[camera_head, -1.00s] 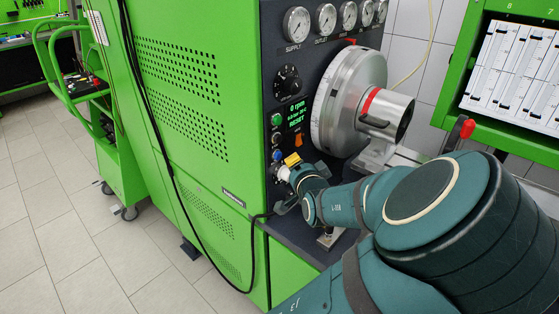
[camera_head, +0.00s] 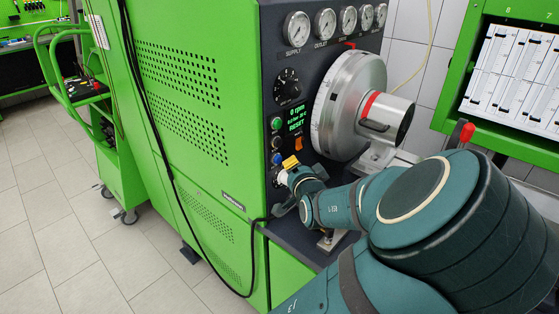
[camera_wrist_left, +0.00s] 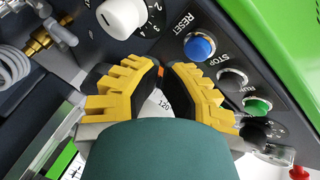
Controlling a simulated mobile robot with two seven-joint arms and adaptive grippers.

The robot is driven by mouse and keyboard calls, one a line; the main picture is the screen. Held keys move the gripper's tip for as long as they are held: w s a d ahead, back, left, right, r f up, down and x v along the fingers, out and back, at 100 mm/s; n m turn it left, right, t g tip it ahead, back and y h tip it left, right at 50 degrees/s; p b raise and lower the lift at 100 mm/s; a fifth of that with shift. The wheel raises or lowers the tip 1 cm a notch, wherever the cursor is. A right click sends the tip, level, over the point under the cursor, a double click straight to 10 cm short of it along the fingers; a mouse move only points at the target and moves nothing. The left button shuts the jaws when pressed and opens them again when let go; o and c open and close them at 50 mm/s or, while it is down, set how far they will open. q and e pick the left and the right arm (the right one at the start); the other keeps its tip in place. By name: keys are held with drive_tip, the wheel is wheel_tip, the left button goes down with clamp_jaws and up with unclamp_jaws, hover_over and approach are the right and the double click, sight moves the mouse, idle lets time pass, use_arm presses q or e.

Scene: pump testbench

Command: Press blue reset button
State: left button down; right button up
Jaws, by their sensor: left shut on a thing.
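The blue reset button (camera_head: 277,157) sits in a column of buttons on the dark panel of the green machine. In the left wrist view the blue button (camera_wrist_left: 199,46) is uncovered, beside the word RESET. My left gripper (camera_head: 285,171) is at the panel just below and right of it in the head view. In the left wrist view its yellow-ridged fingers (camera_wrist_left: 162,72) come close together, left of and below the blue button and apart from it in the picture. A small orange bit shows between the tips; what they hold is unclear. My right gripper is not seen.
A green button (camera_wrist_left: 258,106) and a white knob (camera_wrist_left: 120,18) flank the blue button in the wrist view. A large metal wheel (camera_head: 345,95) juts out right of the buttons. An orange switch (camera_head: 298,143) is close by. The tiled floor (camera_head: 75,235) at left is clear.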

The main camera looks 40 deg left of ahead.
use_arm(q)
drive_tip(key=shift+a, duration=0.1)
idle(0.6)
drive_tip(key=shift+a, duration=0.35)
drive_tip(key=shift+w+a+p, duration=0.1)
drive_tip(key=shift+a+p, duration=0.2)
drive_tip(key=shift+a, duration=0.2)
idle(0.7)
drive_tip(key=shift+d, duration=0.2)
drive_tip(key=shift+d+p, duration=0.75)
